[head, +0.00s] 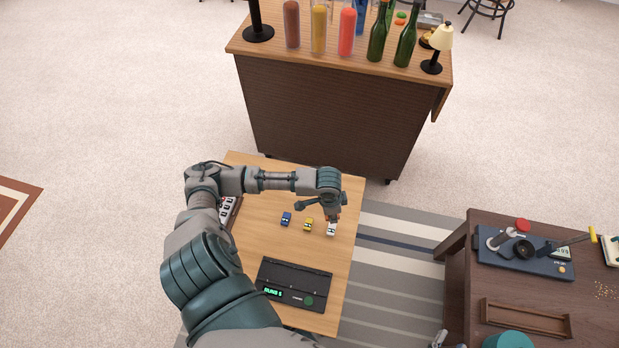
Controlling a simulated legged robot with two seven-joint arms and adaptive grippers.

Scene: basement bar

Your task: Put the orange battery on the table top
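I cannot pick out an orange battery in the head view. A yellow item (308,224) and a blue item (286,219) of like size stand to the left.
A black device with a green display (294,283) lies at the table's near end. A keypad-like thing (228,211) is partly behind my arm. A dark table (460,285) with a blue-grey instrument (500,259) stands right. A bar cabinet (330,110) with bottles stands behind.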

